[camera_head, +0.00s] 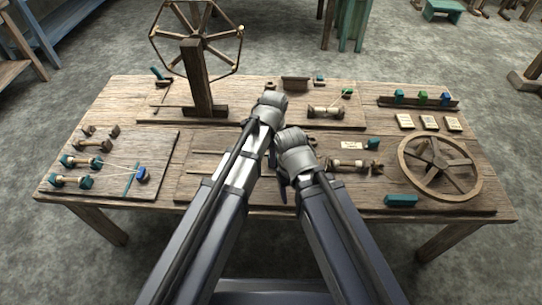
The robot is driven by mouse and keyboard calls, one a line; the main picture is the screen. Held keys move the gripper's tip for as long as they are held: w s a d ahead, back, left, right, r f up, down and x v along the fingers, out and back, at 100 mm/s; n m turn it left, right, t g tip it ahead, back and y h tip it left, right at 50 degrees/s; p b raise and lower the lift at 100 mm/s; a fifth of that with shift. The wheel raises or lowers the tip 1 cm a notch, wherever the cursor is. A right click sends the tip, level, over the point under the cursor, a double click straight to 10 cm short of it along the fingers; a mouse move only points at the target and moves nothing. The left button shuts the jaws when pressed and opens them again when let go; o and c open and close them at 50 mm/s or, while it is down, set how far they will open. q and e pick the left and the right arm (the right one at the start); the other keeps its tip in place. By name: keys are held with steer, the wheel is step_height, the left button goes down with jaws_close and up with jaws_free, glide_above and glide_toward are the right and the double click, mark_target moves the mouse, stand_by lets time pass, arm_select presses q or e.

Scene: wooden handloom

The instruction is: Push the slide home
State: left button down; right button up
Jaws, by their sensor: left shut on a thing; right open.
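My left gripper (269,103) is over the rear board of the wooden table, near its middle. It is shut on a small brown part (270,87), of which only a bit shows past the gripper; I cannot tell for sure if this is the slide. My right gripper (294,152) is lower and to the right, over the front board. It is open, and its fingers are mostly hidden behind its own wrist. Beside the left gripper, a dark wooden block (295,84) stands on the rear board. The arms hide the middle of the front board.
A spoked reel on a post (195,80) stands at back left. Bobbins (90,145) and a blue block (142,175) lie at left. Rollers (325,112) (350,165) are right of the grippers. A spoked wheel (440,167) and teal block (400,200) lie at right.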

arm_select(q)
steer(key=shift+d, duration=0.25)
steer(key=c, duration=0.6)
jaws_free()
steer(key=shift+c, duration=0.2)
step_height(320, 180, up, 8)
steer(key=p, duration=0.8)
steer(key=shift+f, duration=0.1)
arm_select(e)
step_height(320, 180, up, 8)
steer(key=shift+f, duration=0.15)
